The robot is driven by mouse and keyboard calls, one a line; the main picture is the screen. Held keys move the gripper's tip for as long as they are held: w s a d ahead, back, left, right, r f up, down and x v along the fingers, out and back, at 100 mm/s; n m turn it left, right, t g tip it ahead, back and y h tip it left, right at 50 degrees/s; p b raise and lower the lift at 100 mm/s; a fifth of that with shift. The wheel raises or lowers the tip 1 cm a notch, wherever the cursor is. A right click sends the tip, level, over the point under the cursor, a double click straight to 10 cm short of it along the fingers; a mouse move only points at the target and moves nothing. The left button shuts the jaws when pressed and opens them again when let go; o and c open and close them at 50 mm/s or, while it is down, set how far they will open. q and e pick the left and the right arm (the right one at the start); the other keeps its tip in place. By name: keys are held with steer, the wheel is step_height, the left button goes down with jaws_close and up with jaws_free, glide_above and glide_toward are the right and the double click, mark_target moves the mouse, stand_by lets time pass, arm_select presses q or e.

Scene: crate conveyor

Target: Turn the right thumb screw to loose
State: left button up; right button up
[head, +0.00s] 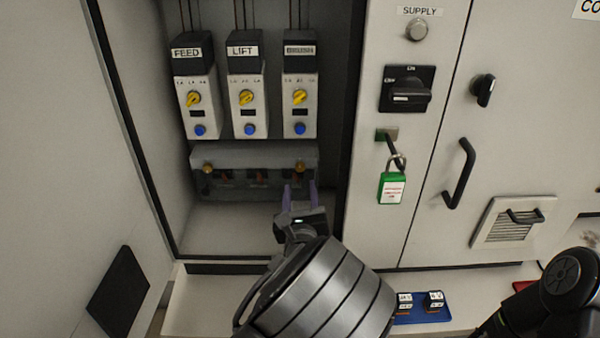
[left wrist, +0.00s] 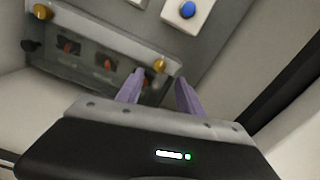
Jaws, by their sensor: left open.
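The right thumb screw (head: 300,167) is a brass knob at the upper right of a grey cover (head: 240,158) low in the open cabinet. It also shows in the left wrist view (left wrist: 160,65), just beyond my fingertips. The left thumb screw (head: 207,169) is a similar knob at the cover's other end, also in the left wrist view (left wrist: 42,12). My left gripper (head: 300,190) is open, with its purple fingers just below the right screw in the head view. The fingers look apart from the screw, but contact is hard to tell. My right gripper is not visible.
Modules labelled FEED (head: 196,95), LIFT (head: 246,95) and a third (head: 299,95) hang above the cover. A green padlock (head: 392,187) hangs on the panel at right. A blue tray (head: 420,316) with small parts lies below. The cabinet's side walls bound the space.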

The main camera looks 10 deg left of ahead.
mark_target(300, 168)
arm_select(q)
steer(key=x, duration=0.7)
steer(key=shift+w+a+p, duration=0.1)
steer(key=shift+w+p, duration=0.2)
steer(key=shift+p, duration=0.05)
jaws_close()
